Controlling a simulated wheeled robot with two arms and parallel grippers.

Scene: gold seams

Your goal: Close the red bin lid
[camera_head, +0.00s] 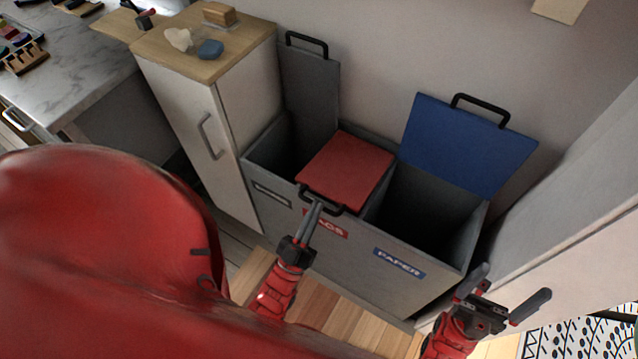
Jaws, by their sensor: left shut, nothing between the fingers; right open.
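The red bin lid (347,165) lies flat over the middle compartment of the grey bin unit (345,255), and looks closed. Its black handle (322,203) is at its front edge. My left gripper (316,208) is shut and empty, its fingertips at the handle; I cannot tell whether they touch it. A red label on the bin front is partly hidden behind this gripper. My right gripper (510,292) is open and empty, in front of the bin's right end.
The grey lid (312,95) on the left and the blue lid (465,145) on the right stand open. A white cabinet (195,120) with a wooden top stands left of the bins. A pale panel (575,215) stands at the right. My red body covers the lower left.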

